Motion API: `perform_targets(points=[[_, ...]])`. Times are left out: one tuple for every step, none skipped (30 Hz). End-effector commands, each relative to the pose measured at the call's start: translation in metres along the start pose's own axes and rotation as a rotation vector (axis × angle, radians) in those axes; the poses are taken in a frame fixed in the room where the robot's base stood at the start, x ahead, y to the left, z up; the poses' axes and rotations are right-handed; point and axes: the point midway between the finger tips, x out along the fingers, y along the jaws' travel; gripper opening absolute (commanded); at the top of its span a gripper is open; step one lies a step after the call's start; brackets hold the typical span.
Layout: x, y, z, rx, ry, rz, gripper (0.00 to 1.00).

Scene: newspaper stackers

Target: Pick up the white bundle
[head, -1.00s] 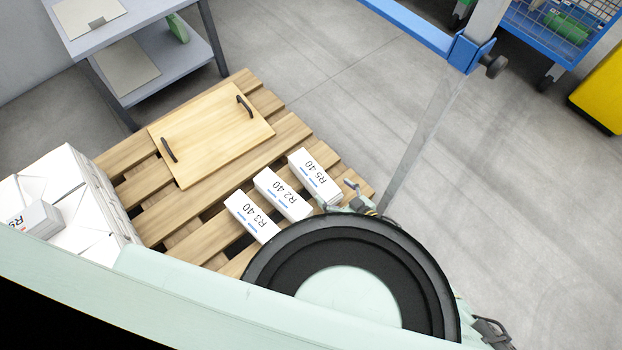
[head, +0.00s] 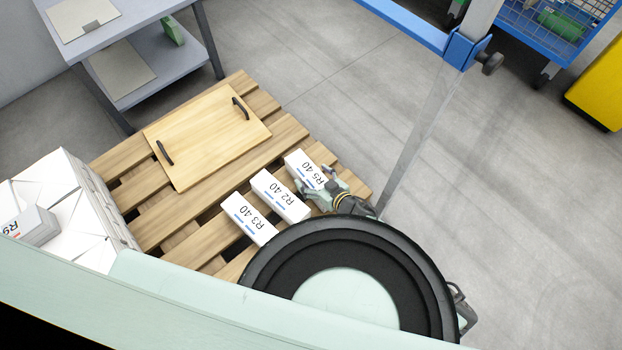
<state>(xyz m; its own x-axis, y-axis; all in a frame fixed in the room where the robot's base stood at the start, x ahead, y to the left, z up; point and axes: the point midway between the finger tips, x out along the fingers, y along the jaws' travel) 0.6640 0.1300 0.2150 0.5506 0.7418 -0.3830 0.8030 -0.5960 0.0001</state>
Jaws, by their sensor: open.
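Three white bundles lie in a row on the wooden pallet, marked R3 40 (head: 249,218), R2 40 (head: 280,196) and R5 40 (head: 304,168). More white bundles (head: 62,200) are stacked at the pallet's left, with one marked R9 (head: 36,226) on top. My gripper (head: 315,182) is open at the lower right end of the R5 40 bundle, its fingers over or beside that end. Whether the fingers touch the bundle I cannot tell. My arm hides part of the pallet's lower right.
A wooden board (head: 207,142) with two black handles lies on the pallet (head: 290,131). A grey table (head: 160,80) stands behind at the upper left. A blue frame (head: 410,22) with a post stands at the upper right. Grey floor to the right is clear.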

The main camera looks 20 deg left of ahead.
Motion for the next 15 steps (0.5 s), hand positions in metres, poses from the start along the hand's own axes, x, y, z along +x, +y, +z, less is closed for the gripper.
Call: perform_targets(points=[[-0.0002, 0.0000, 0.0000, 0.000, 0.000, 0.000, 0.80], [-0.0002, 0.0000, 0.0000, 0.000, 0.000, 0.000, 0.79], [-0.0003, -0.0001, 0.0000, 0.000, 0.000, 0.000, 0.76], [-0.0003, -0.0001, 0.0000, 0.000, 0.000, 0.000, 0.74], [-0.0003, -0.0001, 0.0000, 0.000, 0.000, 0.000, 0.72], [-0.0003, -0.0001, 0.0000, 0.000, 0.000, 0.000, 0.69], [-0.0003, -0.0001, 0.0000, 0.000, 0.000, 0.000, 0.67], [-0.0004, -0.0001, 0.0000, 0.000, 0.000, 0.000, 0.65], [-0.0004, 0.0000, 0.0001, 0.000, 0.000, 0.000, 0.63], [-0.0004, 0.0000, 0.0001, 0.000, 0.000, 0.000, 0.61], [-0.0004, 0.0001, 0.0002, 0.000, 0.000, 0.000, 0.59], [-0.0005, 0.0002, 0.0003, 0.000, -0.001, 0.001, 0.56], [-0.0005, 0.0004, 0.0003, 0.000, -0.001, 0.001, 0.54], [-0.0005, 0.0005, 0.0004, 0.000, -0.001, 0.001, 0.52], [-0.0006, 0.0005, 0.0005, 0.000, -0.001, 0.001, 0.49]])
